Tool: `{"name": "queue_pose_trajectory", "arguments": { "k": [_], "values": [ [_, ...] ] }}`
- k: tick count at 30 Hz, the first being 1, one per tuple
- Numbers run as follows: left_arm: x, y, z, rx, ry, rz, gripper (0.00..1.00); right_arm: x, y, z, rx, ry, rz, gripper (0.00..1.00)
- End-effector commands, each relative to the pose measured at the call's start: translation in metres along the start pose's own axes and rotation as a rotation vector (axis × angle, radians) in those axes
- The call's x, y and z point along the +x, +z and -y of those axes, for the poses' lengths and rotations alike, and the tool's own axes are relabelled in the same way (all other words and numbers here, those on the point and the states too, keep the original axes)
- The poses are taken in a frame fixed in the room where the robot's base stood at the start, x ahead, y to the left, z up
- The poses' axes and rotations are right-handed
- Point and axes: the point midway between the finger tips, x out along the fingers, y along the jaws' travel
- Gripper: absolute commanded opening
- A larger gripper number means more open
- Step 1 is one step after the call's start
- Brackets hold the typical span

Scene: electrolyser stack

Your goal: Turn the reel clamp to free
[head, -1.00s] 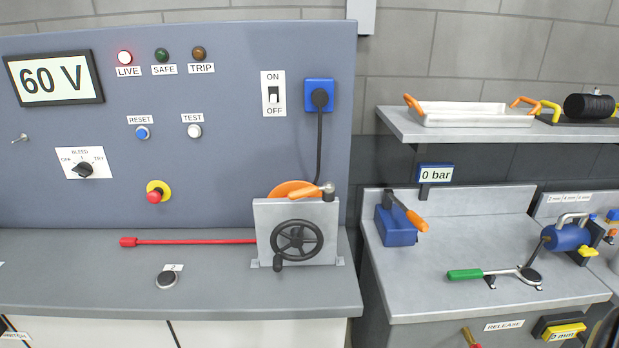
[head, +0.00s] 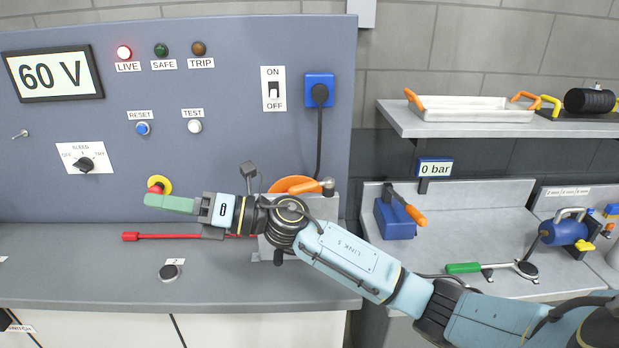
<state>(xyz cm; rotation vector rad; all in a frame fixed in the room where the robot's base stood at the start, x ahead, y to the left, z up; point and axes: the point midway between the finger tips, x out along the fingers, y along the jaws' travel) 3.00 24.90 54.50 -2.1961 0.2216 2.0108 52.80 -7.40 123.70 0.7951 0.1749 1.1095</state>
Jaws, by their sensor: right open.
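The reel housing (head: 331,205) is a grey box on the bench, with the orange reel (head: 288,184) showing above its top edge. The reel clamp (head: 306,188) is an orange-handled lever on top of the housing, its handle pointing left from a round metal pivot at the right. My right gripper (head: 172,204) is left of the reel, over the bench, with its green-tipped fingers pointing left. It is open and holds nothing that I can see. My right forearm covers most of the housing front and the black hand wheel. My left gripper is out of view.
A red rod (head: 150,237) lies on the bench below my right gripper. The red stop button (head: 156,187) is close behind the fingertips, partly covered. A black cable runs from the blue socket (head: 319,88) down behind the reel. The panel reads 60 V with the LIVE lamp (head: 124,52) lit.

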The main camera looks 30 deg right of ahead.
Motion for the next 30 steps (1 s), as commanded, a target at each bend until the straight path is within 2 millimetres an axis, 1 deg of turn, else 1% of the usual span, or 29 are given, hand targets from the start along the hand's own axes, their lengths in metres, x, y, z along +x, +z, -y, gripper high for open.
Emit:
{"name": "queue_pose_trajectory", "arguments": {
  "k": [1, 2, 3, 5, 6, 8, 9, 11, 12, 14, 15, 18, 21, 23, 25, 28, 30],
  "values": [
    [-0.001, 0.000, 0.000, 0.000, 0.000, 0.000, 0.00, 0.005, 0.004, -0.007, -0.161, 0.021, -0.134, 0.41],
    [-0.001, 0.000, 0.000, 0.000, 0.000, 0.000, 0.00, 0.005, 0.002, -0.008, -0.247, 0.029, -0.218, 0.41],
    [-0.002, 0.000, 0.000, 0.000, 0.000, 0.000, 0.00, 0.003, 0.001, -0.007, -0.361, 0.035, -0.330, 0.41],
    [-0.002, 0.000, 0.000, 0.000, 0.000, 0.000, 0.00, -0.005, 0.004, -0.002, -0.521, 0.031, -0.502, 0.41],
    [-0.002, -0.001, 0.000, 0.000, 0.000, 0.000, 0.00, -0.014, 0.008, 0.004, -0.618, 0.020, -0.618, 0.41],
    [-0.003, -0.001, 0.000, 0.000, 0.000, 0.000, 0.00, -0.032, 0.019, 0.015, -0.749, -0.011, -0.795, 0.41],
    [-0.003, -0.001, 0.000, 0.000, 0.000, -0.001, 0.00, -0.048, 0.031, 0.022, -0.826, -0.040, -0.914, 0.41],
    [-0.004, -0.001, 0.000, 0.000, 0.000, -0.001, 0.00, -0.073, 0.053, 0.031, -0.918, -0.095, -1.088, 0.41],
    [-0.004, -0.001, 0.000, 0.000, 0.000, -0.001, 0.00, -0.092, 0.070, 0.035, -0.962, -0.137, -1.197, 0.41],
    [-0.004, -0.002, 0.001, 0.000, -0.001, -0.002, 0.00, -0.120, 0.097, 0.037, -1.004, -0.204, -1.349, 0.41],
    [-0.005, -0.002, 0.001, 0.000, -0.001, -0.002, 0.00, -0.139, 0.114, 0.036, -1.017, -0.249, -1.439, 0.41],
    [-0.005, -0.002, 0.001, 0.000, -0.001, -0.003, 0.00, -0.178, 0.151, 0.028, -1.016, -0.348, -1.616, 0.41],
    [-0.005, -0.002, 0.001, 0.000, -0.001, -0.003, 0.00, -0.205, 0.175, 0.018, -0.990, -0.417, -1.727, 0.41],
    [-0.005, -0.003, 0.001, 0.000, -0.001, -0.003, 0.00, -0.215, 0.182, 0.014, -0.975, -0.443, -1.765, 0.41],
    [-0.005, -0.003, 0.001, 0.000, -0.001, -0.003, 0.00, -0.221, 0.186, 0.013, -0.964, -0.457, -1.790, 0.41],
    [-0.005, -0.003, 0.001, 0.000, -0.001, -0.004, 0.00, -0.225, 0.182, 0.018, -0.958, -0.461, -1.801, 0.41],
    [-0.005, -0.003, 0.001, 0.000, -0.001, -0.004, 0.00, -0.227, 0.175, 0.026, -0.956, -0.459, -1.801, 0.41]
  ]
}}
